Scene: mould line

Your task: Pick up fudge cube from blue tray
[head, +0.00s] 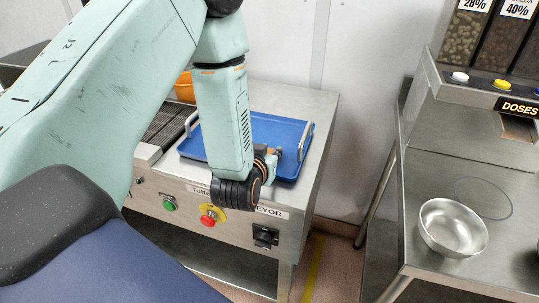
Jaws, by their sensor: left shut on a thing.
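The blue tray (290,134) with metal handles lies on the steel conveyor top. My left arm comes in from the left and reaches down over the tray's front right part. My left gripper (273,155) is partly hidden behind my own wrist, low at the tray. It is shut on a small brownish piece, the fudge cube (278,150), of which only a little shows. I cannot tell whether the cube still touches the tray. Much of the tray is hidden behind my arm. My right gripper is not in view.
The conveyor front (240,225) has a green button (169,204) and a red stop button (208,218). An orange bowl (184,88) stands behind my arm. At right, a steel bench holds a metal bowl (453,228) below a dispenser (490,92) with several bins. A floor gap separates them.

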